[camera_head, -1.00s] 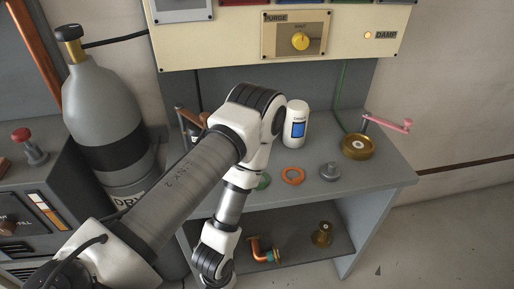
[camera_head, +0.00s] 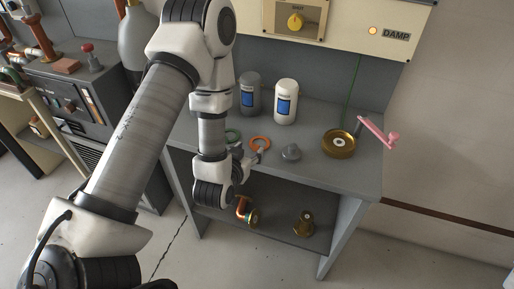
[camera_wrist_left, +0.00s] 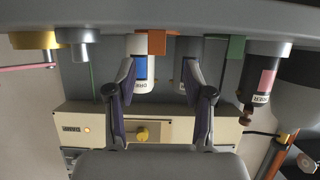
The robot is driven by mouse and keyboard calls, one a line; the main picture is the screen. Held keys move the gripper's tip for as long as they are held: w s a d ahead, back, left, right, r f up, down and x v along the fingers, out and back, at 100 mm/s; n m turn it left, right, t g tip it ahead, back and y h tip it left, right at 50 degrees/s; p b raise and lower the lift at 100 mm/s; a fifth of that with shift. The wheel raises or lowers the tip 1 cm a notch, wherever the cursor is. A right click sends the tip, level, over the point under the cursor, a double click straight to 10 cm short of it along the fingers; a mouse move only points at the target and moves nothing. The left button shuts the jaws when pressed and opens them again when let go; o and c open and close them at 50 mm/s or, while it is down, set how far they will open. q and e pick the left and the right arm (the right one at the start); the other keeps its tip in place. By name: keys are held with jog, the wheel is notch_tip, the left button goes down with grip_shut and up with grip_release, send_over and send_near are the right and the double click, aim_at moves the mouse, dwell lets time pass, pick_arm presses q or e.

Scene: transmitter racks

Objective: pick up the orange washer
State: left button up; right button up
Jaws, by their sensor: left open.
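The orange washer (camera_head: 260,143) lies flat on the upper top of the grey bench, near its front edge, in the head view. In the left wrist view, which looks upside down, an orange piece (camera_wrist_left: 157,42) that appears to be this washer shows edge-on ahead of the fingertips. My left gripper (camera_head: 253,157) is at the front of the bench top, just in front of the washer, and partly hidden by my wrist. In the left wrist view the left gripper (camera_wrist_left: 158,74) is open, with nothing between its fingers. My right gripper is not in view.
A green ring (camera_head: 232,135) lies left of the washer, a grey knob-like part (camera_head: 291,152) right. A white canister (camera_head: 285,102) and a grey canister (camera_head: 250,95) stand behind. The lower shelf holds brass parts.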

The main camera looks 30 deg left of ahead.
aim_at(255, 145)
pick_arm(q)
jog(key=x, duration=0.2)
jog(key=p+x, duration=0.1)
jog(key=x, duration=0.1)
jog(key=shift+w+d, duration=0.1)
jog(key=shift+d, duration=0.15)
jog(key=shift+w+a+f, duration=0.15)
jog(key=shift+w+f, duration=0.05)
jog(key=shift+f, duration=0.1)
jog(key=c, duration=0.9)
jog(key=shift+c, duration=0.2)
jog(key=shift+r, duration=0.15)
